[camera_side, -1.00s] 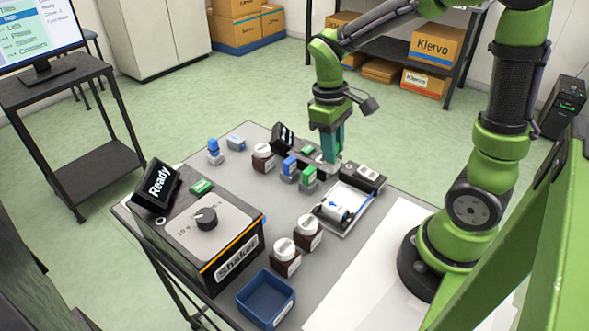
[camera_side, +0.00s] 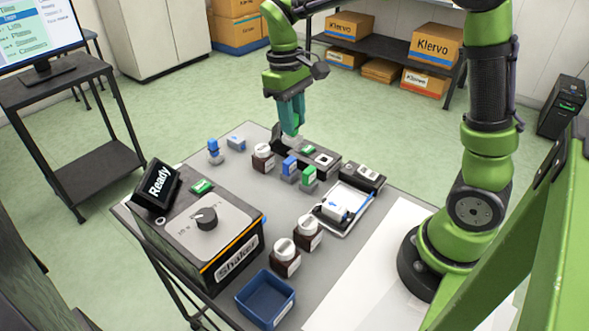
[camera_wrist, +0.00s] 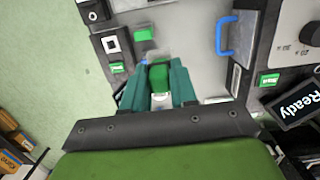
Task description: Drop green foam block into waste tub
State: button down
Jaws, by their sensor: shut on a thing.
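My gripper (camera_side: 291,132) is above the back part of the grey table, its teal fingers pointing down. In the wrist view its fingers (camera_wrist: 159,88) are shut on a green piece, which I take to be the green foam block (camera_wrist: 160,77). The held piece is hard to make out in the side view. A blue open tub (camera_side: 257,311), likely the waste tub, stands at the table's front corner, far from my gripper. It looks empty, and its label is too small to read.
A green block (camera_side: 308,175) and a blue block (camera_side: 289,166) stand mid-table. Brown bottles with white caps stand behind (camera_side: 263,159) and in front (camera_side: 285,260). The shaker (camera_side: 205,235) fills the left side. A white tray (camera_side: 340,229) holds a white item.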

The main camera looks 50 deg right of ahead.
jog(key=s+a+n, duration=0.1)
jog(key=s+a, duration=0.6)
jog(key=a, duration=0.5)
jog(key=s+a+n, duration=0.1)
jog(key=s+a, duration=0.6)
jog(key=a, duration=0.5)
notch_tip(320, 180, down, 7)
jog(key=m, duration=0.2)
jog(key=shift+s, duration=0.15)
jog(key=shift+a, duration=0.1)
jog(key=c, duration=0.8)
grip_release()
